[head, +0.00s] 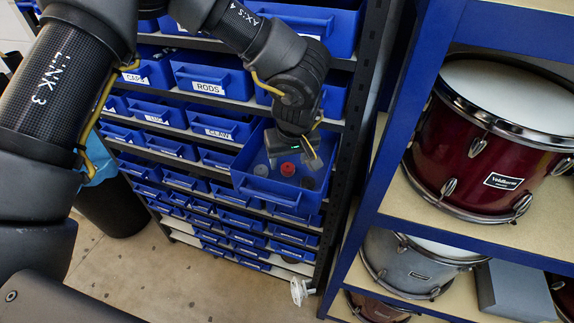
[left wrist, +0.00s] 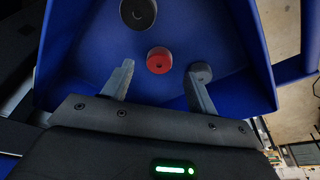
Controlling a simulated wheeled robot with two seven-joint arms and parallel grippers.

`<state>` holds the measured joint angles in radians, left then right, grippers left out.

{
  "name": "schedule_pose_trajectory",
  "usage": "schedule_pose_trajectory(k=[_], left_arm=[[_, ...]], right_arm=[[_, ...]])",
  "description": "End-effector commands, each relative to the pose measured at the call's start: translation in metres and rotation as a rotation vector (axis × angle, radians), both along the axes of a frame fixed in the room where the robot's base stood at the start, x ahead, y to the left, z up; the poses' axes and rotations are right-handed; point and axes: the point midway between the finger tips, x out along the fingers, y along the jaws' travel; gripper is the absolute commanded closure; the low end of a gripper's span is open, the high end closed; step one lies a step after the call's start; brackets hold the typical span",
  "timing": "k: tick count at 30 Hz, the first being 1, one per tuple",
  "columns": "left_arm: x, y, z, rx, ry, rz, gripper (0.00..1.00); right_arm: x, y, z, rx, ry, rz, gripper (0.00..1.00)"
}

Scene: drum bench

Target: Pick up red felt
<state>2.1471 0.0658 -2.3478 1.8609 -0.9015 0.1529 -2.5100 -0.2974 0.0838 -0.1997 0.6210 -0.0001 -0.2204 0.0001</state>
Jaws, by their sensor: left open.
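The red felt (head: 288,169) is a small round piece with a centre hole, lying in a pulled-out blue bin (head: 281,194). It also shows in the left wrist view (left wrist: 159,60), just beyond and between my fingertips. My left gripper (left wrist: 160,80) is open and empty, with one finger on each side of the red felt's line. In the head view my left gripper (head: 310,155) reaches into the bin from above, beside the felt. My right gripper is not in view.
A grey round piece (head: 261,170) and a dark one (head: 308,183) lie in the same bin. In the left wrist view, a grey piece (left wrist: 201,71) is close to the right finger. Bin walls surround the gripper. A drum rack (head: 400,120) stands to the right.

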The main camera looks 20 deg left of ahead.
Motion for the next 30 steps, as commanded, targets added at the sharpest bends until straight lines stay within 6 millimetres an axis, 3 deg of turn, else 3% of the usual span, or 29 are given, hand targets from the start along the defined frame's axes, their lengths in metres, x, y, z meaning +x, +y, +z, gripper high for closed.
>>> schedule_pose_trajectory(k=[2, 7, 15, 25, 30], left_arm=[[0.002, 0.002, -0.006, 0.003, 0.004, 0.0, 0.42], [0.006, 0.005, -0.026, 0.0, 0.003, 0.001, 0.42], [0.007, 0.005, -0.029, 0.0, 0.001, 0.001, 0.43], [0.007, 0.005, -0.029, 0.0, 0.001, 0.001, 0.86], [0.007, 0.005, -0.029, 0.0, 0.001, 0.001, 0.9]], right_arm=[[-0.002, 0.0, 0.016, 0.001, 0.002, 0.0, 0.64], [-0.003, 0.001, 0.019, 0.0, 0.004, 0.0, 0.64], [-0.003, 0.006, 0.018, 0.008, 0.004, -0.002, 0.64], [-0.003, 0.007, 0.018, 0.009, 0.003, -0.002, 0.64], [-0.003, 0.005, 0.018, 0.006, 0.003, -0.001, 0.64]])
